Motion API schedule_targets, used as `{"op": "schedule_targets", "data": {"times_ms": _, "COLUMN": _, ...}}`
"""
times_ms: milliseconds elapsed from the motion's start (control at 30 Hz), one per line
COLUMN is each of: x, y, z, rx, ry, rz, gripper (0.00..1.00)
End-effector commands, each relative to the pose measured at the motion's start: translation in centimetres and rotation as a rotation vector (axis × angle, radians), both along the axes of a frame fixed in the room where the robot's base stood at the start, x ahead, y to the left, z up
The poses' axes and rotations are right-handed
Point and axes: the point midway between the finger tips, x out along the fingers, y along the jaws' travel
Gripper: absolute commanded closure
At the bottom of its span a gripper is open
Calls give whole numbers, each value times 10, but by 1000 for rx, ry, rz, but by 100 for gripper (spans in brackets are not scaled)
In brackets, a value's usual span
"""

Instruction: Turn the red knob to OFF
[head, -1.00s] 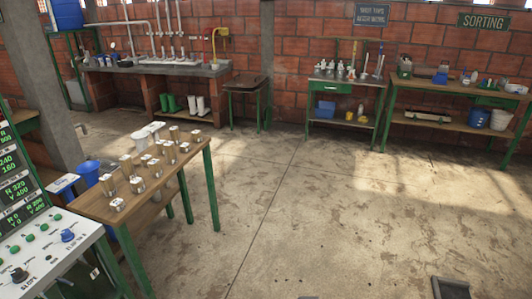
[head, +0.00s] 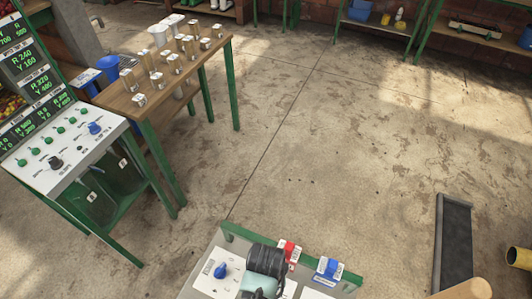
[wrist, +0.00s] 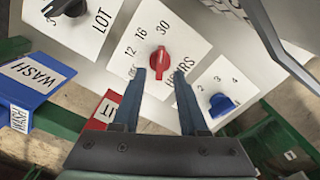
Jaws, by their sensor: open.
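A small mark left of the knob is too cut off to read. My gripper (wrist: 158,75) is open, one blue finger on each side of the knob's lower end, with visible space between. In the head view my gripper (head: 260,285) is over the panel (head: 200,258) and the red knob is hidden behind my arm.
A blue knob (wrist: 221,104) marked 2, 3, 4 sits right of the red one; a black knob (wrist: 72,6) is upper left. A blue WASH block (wrist: 35,80) and a red block (head: 289,252) stand by the panel.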

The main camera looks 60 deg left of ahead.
Motion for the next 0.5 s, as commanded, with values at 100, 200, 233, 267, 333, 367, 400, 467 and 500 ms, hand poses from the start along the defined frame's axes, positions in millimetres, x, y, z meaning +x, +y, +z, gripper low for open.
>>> {"op": "schedule_targets", "data": {"times_ms": 100, "x": 0, "y": 0, "z": -16, "rx": 0, "ry": 1, "rz": 1, "gripper": 57}}
{"op": "schedule_targets", "data": {"times_ms": 200, "x": 0, "y": 0, "z": -23, "rx": 1, "ry": 0, "rz": 1, "gripper": 57}}
{"op": "schedule_targets", "data": {"times_ms": 233, "x": 0, "y": 0, "z": -25, "rx": 1, "ry": 0, "rz": 0, "gripper": 57}}
{"op": "schedule_targets", "data": {"times_ms": 267, "x": 0, "y": 0, "z": -26, "rx": 1, "ry": 0, "rz": 0, "gripper": 57}}
{"op": "schedule_targets", "data": {"times_ms": 333, "x": 0, "y": 0, "z": -27, "rx": 1, "ry": 0, "rz": 0, "gripper": 57}}
{"op": "schedule_targets", "data": {"times_ms": 367, "x": 0, "y": 0, "z": -27, "rx": 2, "ry": -1, "rz": 0, "gripper": 57}}
{"op": "schedule_targets", "data": {"times_ms": 400, "x": 0, "y": 0, "z": -27, "rx": 2, "ry": -1, "rz": -1, "gripper": 57}}
{"op": "schedule_targets", "data": {"times_ms": 467, "x": 0, "y": 0, "z": -27, "rx": 2, "ry": -1, "rz": -1, "gripper": 57}}
{"op": "schedule_targets", "data": {"times_ms": 500, "x": 0, "y": 0, "z": -27, "rx": 2, "ry": -1, "rz": -1, "gripper": 57}}
